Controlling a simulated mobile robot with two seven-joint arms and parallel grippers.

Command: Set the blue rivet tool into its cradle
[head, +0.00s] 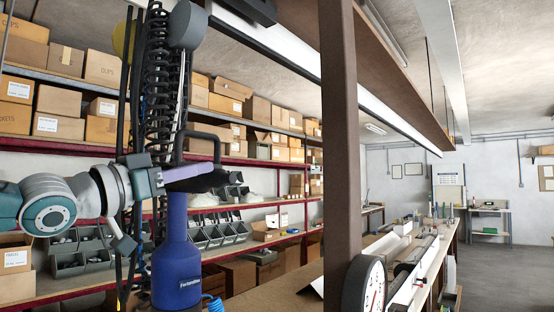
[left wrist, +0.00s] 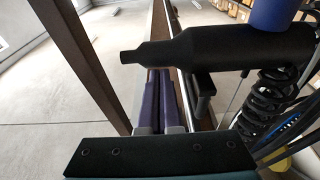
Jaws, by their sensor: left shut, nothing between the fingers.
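The blue rivet tool hangs upright in the head view, with a blue lower body (head: 178,262) and a black upper part. In the left wrist view its black nozzle (left wrist: 215,48) points left, and part of its blue body (left wrist: 268,15) shows at the top edge. My left gripper (head: 205,171) is at the height of the tool's black upper part. Its purple fingers (left wrist: 157,98) are shut together and empty, beside the nozzle in the left wrist view. I cannot tell whether they touch the tool. I cannot make out the cradle. My right gripper is not in view.
A black coiled hose (head: 158,70) hangs close by my left gripper. A brown post (head: 340,130) stands to the right, with a round gauge (head: 365,284) at its foot. A long workbench (head: 272,298) runs behind. Shelves with boxes (head: 62,60) line the left wall.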

